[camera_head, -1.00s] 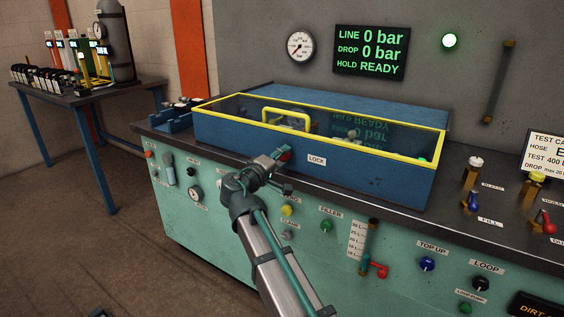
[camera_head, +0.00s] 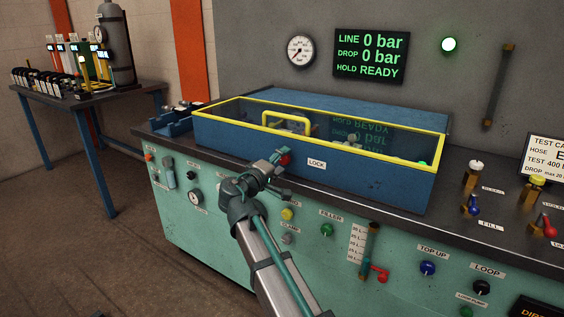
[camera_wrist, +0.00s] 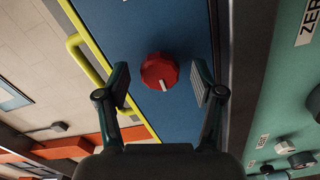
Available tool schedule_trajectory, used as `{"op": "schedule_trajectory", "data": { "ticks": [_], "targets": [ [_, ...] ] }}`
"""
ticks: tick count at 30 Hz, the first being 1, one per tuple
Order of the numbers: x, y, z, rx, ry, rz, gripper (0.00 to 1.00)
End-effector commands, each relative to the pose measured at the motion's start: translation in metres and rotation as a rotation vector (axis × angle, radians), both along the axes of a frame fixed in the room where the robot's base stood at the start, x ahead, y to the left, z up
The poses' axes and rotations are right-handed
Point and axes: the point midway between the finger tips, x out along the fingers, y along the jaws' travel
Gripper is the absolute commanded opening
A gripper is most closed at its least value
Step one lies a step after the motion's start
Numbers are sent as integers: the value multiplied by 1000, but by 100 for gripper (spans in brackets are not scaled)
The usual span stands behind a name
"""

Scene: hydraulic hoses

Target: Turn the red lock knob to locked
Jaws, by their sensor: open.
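The red lock knob (camera_wrist: 159,72) is on the front wall of the blue box (camera_head: 380,184), left of the LOCK label (camera_head: 317,163). It has a white mark on its face, pointing toward the bottom of the wrist view. In the head view the knob (camera_head: 285,157) is partly hidden by my gripper (camera_head: 275,160). In the wrist view my gripper (camera_wrist: 160,84) is open, with one finger on each side of the knob and a gap on both sides. I cannot tell how deep the fingertips reach around it.
The box has a yellow-framed clear lid (camera_head: 345,146) with a yellow handle (camera_head: 287,121), lying closed. The display (camera_head: 370,55) reads 0 bar and HOLD READY. Several knobs and a red-handled valve (camera_head: 379,273) line the green front panel below.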

Motion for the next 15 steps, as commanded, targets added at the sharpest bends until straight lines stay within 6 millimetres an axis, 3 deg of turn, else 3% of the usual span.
{"op": "schedule_trajectory", "data": {
  "ticks": [15],
  "targets": [
    [-80,42,0,0,-1,3,67]
  ]
}}
